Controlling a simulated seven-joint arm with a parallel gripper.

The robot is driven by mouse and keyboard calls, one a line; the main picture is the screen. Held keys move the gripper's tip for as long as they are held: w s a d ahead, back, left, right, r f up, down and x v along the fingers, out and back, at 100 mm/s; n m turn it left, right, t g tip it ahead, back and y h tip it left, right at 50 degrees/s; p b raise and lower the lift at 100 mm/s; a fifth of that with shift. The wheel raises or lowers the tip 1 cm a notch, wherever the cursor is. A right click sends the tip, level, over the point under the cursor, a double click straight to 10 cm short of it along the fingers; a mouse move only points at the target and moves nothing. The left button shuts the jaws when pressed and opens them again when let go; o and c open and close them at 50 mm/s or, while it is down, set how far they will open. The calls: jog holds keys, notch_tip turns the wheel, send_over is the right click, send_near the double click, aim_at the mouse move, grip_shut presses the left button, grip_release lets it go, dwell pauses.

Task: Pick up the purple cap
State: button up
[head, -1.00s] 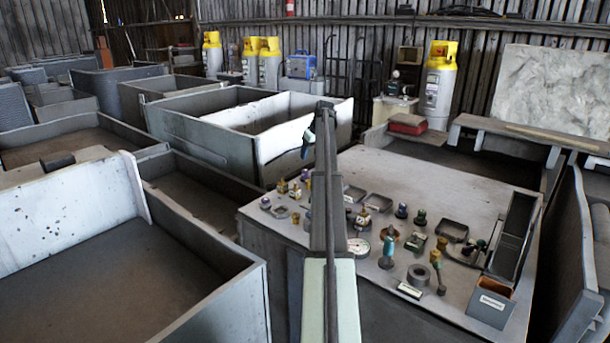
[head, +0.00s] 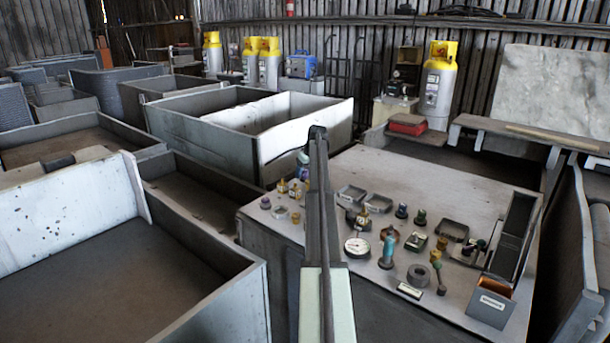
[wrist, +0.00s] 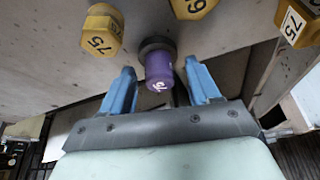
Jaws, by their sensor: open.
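The purple cap (wrist: 160,82) shows in the wrist view with a white mark on its side and a dark round collar at its far end. My gripper (wrist: 160,68) is open, with one blue finger on each side of the cap and visible gaps between. The cap is between the fingers but not clamped. In the head view my gripper (head: 302,170) is partly hidden behind my arm, over the table's left side. A small purple-topped piece (head: 265,202) stands at the table's left edge there; I cannot tell if it is the same cap.
Yellow hex pieces marked with numbers stand close by in the wrist view, one to the left (wrist: 103,30) and one above right (wrist: 192,6). The table (head: 400,170) carries several fittings, a dial gauge (head: 357,247) and small trays. Its back area is clear.

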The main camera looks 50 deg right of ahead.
jog(key=c, duration=1.1)
jog(key=shift+r, duration=0.1)
